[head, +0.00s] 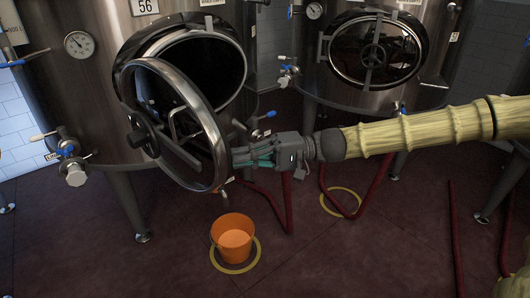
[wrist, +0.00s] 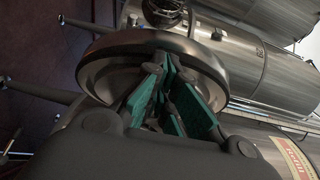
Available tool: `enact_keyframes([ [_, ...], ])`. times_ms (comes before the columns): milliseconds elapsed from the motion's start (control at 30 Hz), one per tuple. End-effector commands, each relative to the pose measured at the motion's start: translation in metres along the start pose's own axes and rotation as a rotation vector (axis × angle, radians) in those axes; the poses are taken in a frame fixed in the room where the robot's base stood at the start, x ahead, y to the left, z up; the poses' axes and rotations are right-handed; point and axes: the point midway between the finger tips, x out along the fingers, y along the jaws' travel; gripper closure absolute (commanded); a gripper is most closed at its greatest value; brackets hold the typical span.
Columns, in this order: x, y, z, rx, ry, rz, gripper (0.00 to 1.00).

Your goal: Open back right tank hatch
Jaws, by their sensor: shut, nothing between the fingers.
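A steel tank numbered 56 (head: 90,100) stands at the left with its round hatch door (head: 215,125) swung open toward me, baring the dark oval opening (head: 205,65). A second tank (head: 300,90) at the right has a dark oval hatch (head: 375,55) with a cross-shaped handle; it looks shut. My gripper (head: 238,158) is shut and empty, beside the right rim of the open door. In the wrist view the teal-padded fingers (wrist: 172,92) lie close in front of the door's rounded rim (wrist: 105,70); I cannot tell whether they touch it.
An orange bucket (head: 234,238) stands on the floor below the open door, in a yellow ring. Red hoses (head: 345,208) run over the dark floor. Blue-handled valves (head: 68,150) jut from the tanks. A gauge (head: 79,44) sits on the left tank. The front floor is mostly clear.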

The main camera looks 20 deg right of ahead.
Motion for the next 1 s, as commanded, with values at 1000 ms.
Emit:
enact_keyframes([
  [1000,0.029,-0.003,0.027,0.000,-0.004,0.001,1.00],
])
